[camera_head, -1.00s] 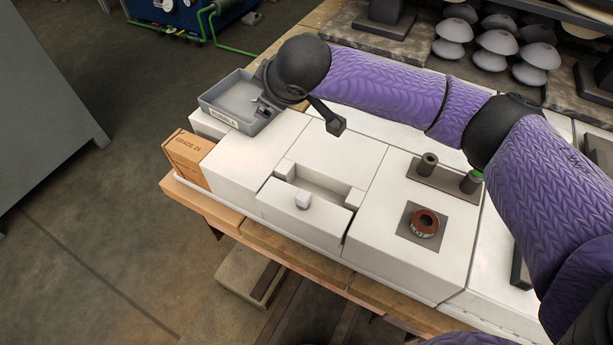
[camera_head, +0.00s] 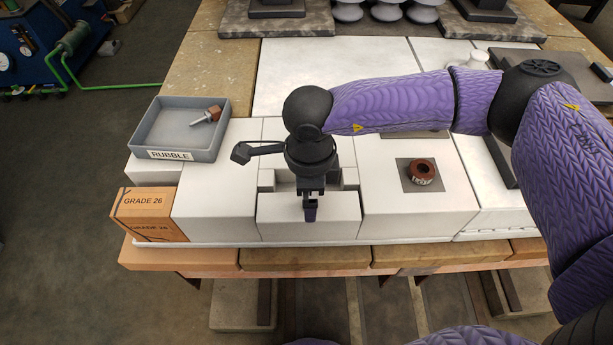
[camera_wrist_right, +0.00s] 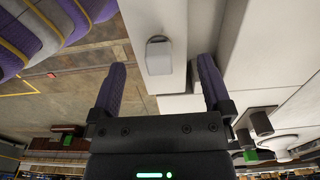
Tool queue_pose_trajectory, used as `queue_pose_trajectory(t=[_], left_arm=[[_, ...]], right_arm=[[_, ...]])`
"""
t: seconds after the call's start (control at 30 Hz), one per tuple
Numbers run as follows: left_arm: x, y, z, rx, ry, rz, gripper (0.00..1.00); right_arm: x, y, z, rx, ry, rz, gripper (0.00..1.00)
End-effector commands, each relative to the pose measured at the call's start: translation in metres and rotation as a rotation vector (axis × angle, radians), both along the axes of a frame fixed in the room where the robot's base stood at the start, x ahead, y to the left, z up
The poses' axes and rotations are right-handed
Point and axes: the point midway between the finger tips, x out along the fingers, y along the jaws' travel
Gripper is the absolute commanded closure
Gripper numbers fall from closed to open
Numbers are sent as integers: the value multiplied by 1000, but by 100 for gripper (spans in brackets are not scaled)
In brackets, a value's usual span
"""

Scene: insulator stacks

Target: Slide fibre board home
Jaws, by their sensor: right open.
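A white drawer (camera_head: 345,215) among the white blocks stands pulled out toward the near edge, with a shallow recess behind its front panel. No part is labelled fibre board; this drawer may be it. My right gripper (camera_head: 310,214) is at the middle of the drawer's front, pointing down, and hides the knob in the head view. In the right wrist view the pale knob (camera_wrist_right: 158,55) on the drawer front (camera_wrist_right: 165,80) lies between and beyond the open fingers of my right gripper (camera_wrist_right: 161,80), apart from both. My left gripper is not in view.
A grey tray marked RUBBLE (camera_head: 147,143) holds a small brown-headed piece (camera_head: 208,115). A GRADE 26 carton (camera_head: 145,230) stands at the left front. A red-brown ring (camera_head: 421,171) sits on a grey pad to the right. The space before the bench edge is clear.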

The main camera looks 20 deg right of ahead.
Motion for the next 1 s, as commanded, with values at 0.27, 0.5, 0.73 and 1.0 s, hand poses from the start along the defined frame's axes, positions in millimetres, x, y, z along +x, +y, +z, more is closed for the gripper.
queue_pose_trajectory(t=[0.27,0.5,0.73,1.0], left_arm=[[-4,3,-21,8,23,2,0],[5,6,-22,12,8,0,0],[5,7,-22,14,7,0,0],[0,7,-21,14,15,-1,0]], right_arm=[[0,1,-50,3,2,-2,0],[0,1,-52,4,1,-3,0],[0,1,-51,4,1,-3,36],[0,1,-51,4,1,-3,81]])
